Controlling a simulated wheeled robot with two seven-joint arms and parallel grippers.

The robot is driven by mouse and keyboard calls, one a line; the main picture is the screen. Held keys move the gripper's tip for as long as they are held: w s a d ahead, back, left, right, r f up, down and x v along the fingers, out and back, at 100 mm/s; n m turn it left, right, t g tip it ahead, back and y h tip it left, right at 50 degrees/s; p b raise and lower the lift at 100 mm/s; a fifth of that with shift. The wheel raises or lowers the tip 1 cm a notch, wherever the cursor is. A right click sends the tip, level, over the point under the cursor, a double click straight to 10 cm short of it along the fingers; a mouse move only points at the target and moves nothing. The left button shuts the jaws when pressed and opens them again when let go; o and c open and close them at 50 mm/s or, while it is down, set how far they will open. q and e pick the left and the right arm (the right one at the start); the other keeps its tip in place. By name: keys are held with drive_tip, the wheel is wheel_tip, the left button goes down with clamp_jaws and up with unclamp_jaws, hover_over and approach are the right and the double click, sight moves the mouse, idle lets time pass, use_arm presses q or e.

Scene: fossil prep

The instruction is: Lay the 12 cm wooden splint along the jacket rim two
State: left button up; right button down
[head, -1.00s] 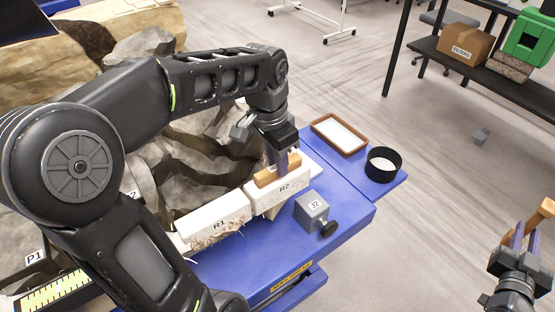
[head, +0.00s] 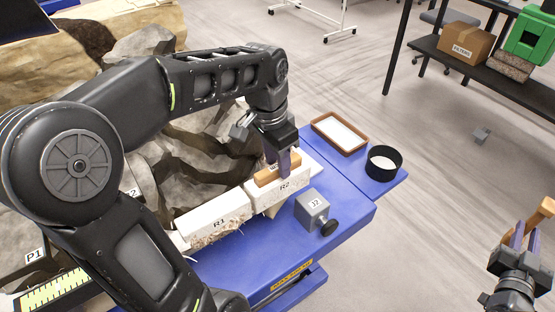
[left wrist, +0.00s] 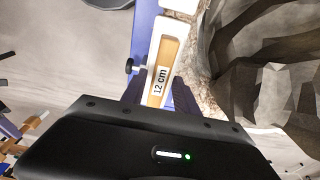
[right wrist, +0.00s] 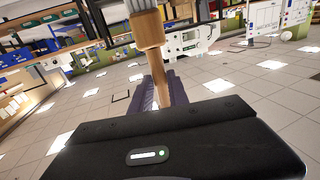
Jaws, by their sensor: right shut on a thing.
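The wooden splint (head: 265,179), marked "12 cm" in the left wrist view (left wrist: 172,50), lies lengthwise on top of the white jacket rim block R2 (head: 284,198). My left gripper (head: 284,165) is down at the splint, pointing downward. In the left wrist view its fingers (left wrist: 160,95) stand apart, one on each side of the splint; contact is hard to see. The fingers hide part of the splint in the head view. My right gripper (head: 517,242) is shut on a wooden-handled tool (right wrist: 149,30), held up at the far right, away from the table.
Rim block R1 (head: 218,222) adjoins R2 on the left. A grey block J2 (head: 312,208) with a dark knob stands in front of R2. A brown tray (head: 339,133) and a black round dish (head: 383,163) sit on the blue side surface. Rock fills the area behind the rim.

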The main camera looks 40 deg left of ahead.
use_arm(q)
drive_tip(key=shift+o, duration=0.8)
drive_tip(key=shift+r, duration=0.1)
drive_tip(key=shift+r, duration=0.3)
drive_tip(key=r, duration=0.7)
drive_tip(key=shift+s+a+r, duration=0.15)
drive_tip(key=shift+s, duration=0.25)
drive_tip(key=r, duration=0.1)
drive_tip(key=r+p, duration=0.2)
drive_tip(key=r, duration=0.1)
drive_tip(key=shift+s, duration=0.3)
drive_tip(key=shift+f, duration=0.1)
